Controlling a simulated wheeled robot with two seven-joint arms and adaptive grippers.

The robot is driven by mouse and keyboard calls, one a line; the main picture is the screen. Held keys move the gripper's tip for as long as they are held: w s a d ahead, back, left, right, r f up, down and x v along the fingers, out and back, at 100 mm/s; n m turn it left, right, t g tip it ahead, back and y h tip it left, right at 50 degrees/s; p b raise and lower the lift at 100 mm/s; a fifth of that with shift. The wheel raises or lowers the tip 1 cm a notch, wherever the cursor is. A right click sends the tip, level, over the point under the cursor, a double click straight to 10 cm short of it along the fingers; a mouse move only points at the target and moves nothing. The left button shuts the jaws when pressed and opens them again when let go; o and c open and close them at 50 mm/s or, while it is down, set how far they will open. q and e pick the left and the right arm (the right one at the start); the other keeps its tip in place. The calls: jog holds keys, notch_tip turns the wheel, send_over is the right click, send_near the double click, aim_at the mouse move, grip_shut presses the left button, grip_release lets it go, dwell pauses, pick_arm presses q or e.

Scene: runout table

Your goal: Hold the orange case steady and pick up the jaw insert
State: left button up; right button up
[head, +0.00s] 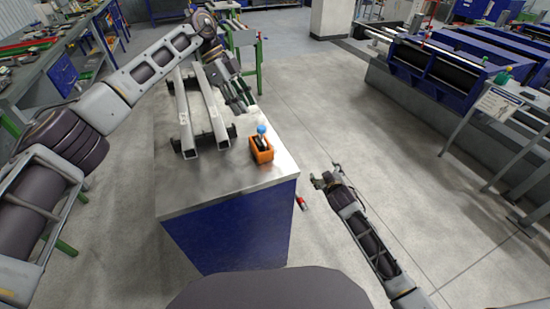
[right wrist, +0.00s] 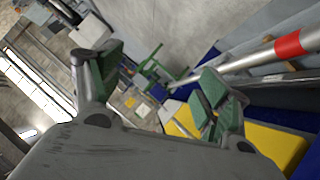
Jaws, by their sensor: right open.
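The small orange case (head: 263,156) sits on the near right part of the metal table top (head: 190,196). A dark piece and a blue ball (head: 261,129) show at its top; I cannot tell whether the dark piece is the jaw insert. My left gripper (head: 244,106) is above the table, just behind the case and apart from it; its finger gap is unclear. My right gripper (head: 323,178) is off the table's right side, over the floor. In the right wrist view its green-padded fingers (right wrist: 160,85) are spread with nothing between them.
Two grey square tubes (head: 186,127) lie on the table behind and left of the case. A red-banded rod (right wrist: 260,55) and a yellow block (right wrist: 275,142) are close in the right wrist view. Blue machinery (head: 440,75) stands at the right; open floor lies between.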

jog(key=a+r+t, duration=0.1)
jog(key=a+r, duration=0.2)
jog(key=r, duration=0.6)
jog(key=a+r+t, duration=0.2)
jog(key=a+r, duration=0.1)
jog(key=r, duration=0.7)
jog(key=m+g+y, duration=0.2)
jog(key=y, duration=0.3)
send_near(263, 147)
jog(key=shift+s+d+r, duration=0.15)
jog(key=shift+s+r, duration=0.3)
jog(key=shift+w, duration=0.1)
jog(key=shift+f+x, duration=0.1)
jog(key=shift+x, duration=3.35)
jog(key=shift+f+x, duration=0.15)
jog(key=shift+x, duration=3.25)
jog(key=c, duration=1.2)
